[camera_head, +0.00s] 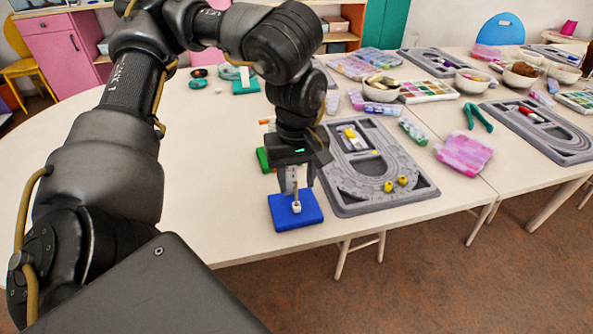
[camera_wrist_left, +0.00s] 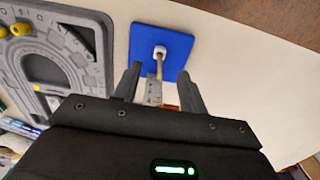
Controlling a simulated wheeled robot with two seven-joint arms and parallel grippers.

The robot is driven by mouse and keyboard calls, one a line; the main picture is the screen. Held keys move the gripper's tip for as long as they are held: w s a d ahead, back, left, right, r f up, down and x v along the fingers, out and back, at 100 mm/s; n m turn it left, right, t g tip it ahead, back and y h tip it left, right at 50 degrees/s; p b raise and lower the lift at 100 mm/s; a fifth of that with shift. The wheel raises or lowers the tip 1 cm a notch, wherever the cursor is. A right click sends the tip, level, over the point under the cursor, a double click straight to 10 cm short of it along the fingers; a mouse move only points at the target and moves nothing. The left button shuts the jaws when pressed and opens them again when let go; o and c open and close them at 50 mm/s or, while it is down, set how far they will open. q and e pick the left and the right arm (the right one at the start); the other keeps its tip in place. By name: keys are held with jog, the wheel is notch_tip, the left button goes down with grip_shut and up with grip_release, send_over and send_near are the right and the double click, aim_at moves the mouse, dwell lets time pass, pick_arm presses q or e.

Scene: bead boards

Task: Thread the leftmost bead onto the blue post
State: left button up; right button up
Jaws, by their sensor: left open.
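The blue post's square base (camera_head: 283,216) stands at the table's front edge, left of the grey bead board; it also shows in the wrist view (camera_wrist_left: 143,40). A tan rod rises from it. A small white bead (camera_head: 296,208) sits low around the rod, at the base; the wrist view shows it too (camera_wrist_left: 160,51). My left gripper (camera_head: 297,187) is open above the bead, its fingers on either side of the rod and apart from the bead; they also show in the wrist view (camera_wrist_left: 158,70). My right gripper is out of view.
The grey bead board (camera_head: 428,190) lies right of the blue base, with yellow beads (camera_head: 388,186) on it. A green base (camera_head: 263,160) is partly hidden behind my gripper. A pink box (camera_head: 465,153) and green pliers (camera_head: 478,117) lie further right. The table's left is clear.

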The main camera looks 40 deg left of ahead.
pick_arm(q)
jog(key=shift+r, duration=0.35)
notch_tip(320, 180, up, 10)
jog(key=p, duration=0.3)
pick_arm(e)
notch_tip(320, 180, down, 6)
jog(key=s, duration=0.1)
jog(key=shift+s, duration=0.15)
